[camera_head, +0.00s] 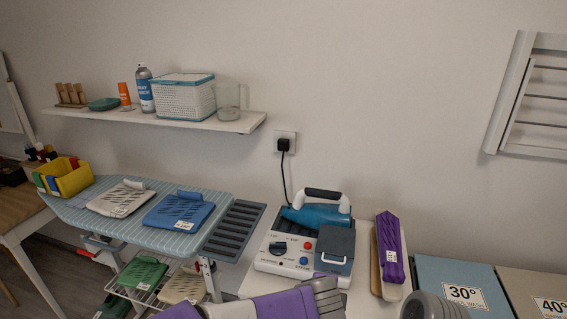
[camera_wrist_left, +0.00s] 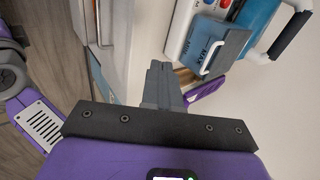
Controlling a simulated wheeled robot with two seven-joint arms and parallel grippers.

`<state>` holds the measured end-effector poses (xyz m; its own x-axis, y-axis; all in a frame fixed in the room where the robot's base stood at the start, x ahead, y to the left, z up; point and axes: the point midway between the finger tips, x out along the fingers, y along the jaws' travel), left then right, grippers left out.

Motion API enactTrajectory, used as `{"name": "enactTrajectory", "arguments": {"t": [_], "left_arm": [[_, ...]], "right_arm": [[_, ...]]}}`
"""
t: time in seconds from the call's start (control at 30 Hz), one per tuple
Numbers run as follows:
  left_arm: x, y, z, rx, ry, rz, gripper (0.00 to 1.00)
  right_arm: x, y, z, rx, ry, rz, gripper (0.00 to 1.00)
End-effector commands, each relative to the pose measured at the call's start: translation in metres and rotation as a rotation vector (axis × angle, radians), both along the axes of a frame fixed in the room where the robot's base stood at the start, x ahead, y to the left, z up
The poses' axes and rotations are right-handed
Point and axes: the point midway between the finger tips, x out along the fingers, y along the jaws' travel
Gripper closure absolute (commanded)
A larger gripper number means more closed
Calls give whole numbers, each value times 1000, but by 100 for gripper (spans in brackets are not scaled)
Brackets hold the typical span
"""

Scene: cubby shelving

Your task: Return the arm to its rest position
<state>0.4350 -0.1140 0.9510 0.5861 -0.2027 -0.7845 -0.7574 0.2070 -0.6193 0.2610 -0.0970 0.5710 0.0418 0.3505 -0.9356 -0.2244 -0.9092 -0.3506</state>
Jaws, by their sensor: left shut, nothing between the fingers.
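My left gripper (camera_wrist_left: 160,85) shows in the left wrist view with its two grey fingers together and nothing between them. The fingers stand in front of a white surface and below the steam iron station (camera_wrist_left: 215,40) in that picture. In the head view, purple and grey links of my arm (camera_head: 285,304) cross the bottom edge, in front of the steam iron station (camera_head: 305,249). A grey rounded part of mine shows at the bottom right. My right gripper is not in view.
A purple item (camera_head: 390,247) lies right of the station, near laundry boxes (camera_head: 460,285). A wall shelf (camera_head: 165,120) and drying rack (camera_head: 535,95) are above.

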Motion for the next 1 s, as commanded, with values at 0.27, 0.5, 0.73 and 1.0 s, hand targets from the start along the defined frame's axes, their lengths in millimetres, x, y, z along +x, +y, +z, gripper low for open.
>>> {"name": "enactTrajectory", "arguments": {"t": [0.27, 0.5, 0.73, 1.0], "left_arm": [[-28, 71, -162, -277, 547, 431, 100], [-108, 153, -270, -637, 930, 1247, 100], [-166, 202, -307, -763, 961, 1792, 100], [-175, 210, -311, -776, 949, 1872, 100]], "right_arm": [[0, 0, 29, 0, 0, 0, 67], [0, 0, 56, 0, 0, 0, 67], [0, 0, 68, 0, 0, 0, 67], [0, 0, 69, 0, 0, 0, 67]]}}
